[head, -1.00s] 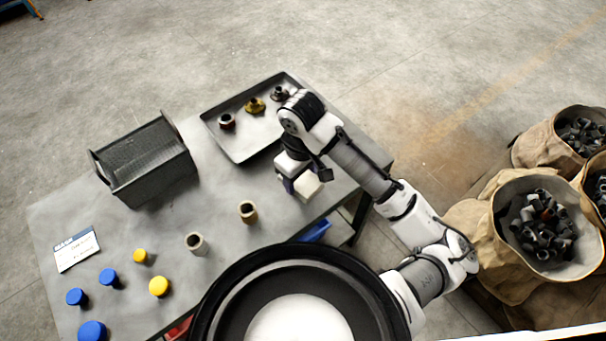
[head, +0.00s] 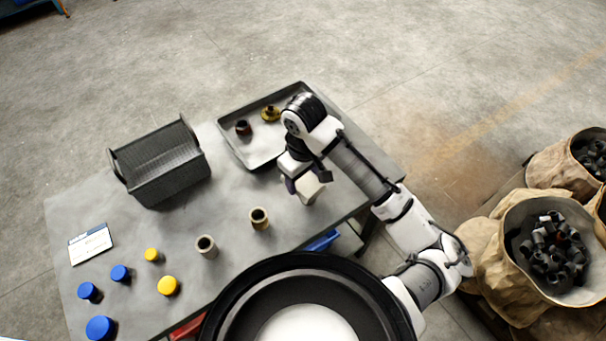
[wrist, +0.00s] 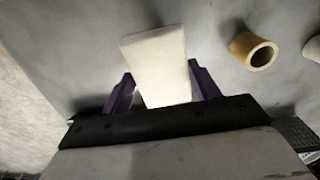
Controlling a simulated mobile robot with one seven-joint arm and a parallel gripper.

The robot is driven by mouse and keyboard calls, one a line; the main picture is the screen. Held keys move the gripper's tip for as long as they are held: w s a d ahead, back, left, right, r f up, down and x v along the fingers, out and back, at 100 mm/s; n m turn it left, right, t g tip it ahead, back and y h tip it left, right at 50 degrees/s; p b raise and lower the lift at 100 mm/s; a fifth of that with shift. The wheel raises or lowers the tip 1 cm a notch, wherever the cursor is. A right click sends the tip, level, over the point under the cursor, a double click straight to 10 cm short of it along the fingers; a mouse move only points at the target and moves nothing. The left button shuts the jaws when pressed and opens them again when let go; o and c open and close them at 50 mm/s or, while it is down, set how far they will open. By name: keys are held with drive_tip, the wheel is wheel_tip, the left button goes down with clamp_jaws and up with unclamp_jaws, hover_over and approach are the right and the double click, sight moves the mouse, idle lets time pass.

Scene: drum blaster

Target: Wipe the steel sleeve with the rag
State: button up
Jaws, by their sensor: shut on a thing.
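My gripper (head: 302,182) is shut on a cream-white folded block, which I take to be the rag (head: 311,189). It is above the right part of the grey table. In the wrist view the rag (wrist: 158,55) sticks out between the purple fingers. Two hollow upright sleeves stand on the table, left of and apart from the gripper. The greyer one, likely the steel sleeve (head: 207,247), is farther away. The tan, brass-like sleeve (head: 259,218) is nearer. In the wrist view the tan sleeve (wrist: 254,52) is right of the rag, and a paler one (wrist: 313,48) is cut by the edge.
A grey tray (head: 240,155) with small fittings lies at the back, partly hidden by my arm. A dark mesh basket (head: 160,165) stands at the left. Several blue and yellow caps (head: 168,286) and a label card (head: 90,244) are front left. Sacks of dark parts (head: 545,250) stand right.

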sight(315, 190)
drive_tip(key=shift+s+d, duration=1.45)
drive_tip(key=shift+w+a+p, duration=0.45)
drive_tip(key=shift+w+a, duration=1.15)
drive_tip(key=shift+s+d+b, duration=0.35)
drive_tip(key=shift+s+d, duration=1.25)
drive_tip(key=shift+r, duration=0.1)
wheel_tip(315, 190, up, 6)
drive_tip(key=p, duration=0.5)
drive_tip(key=shift+p, duration=0.35)
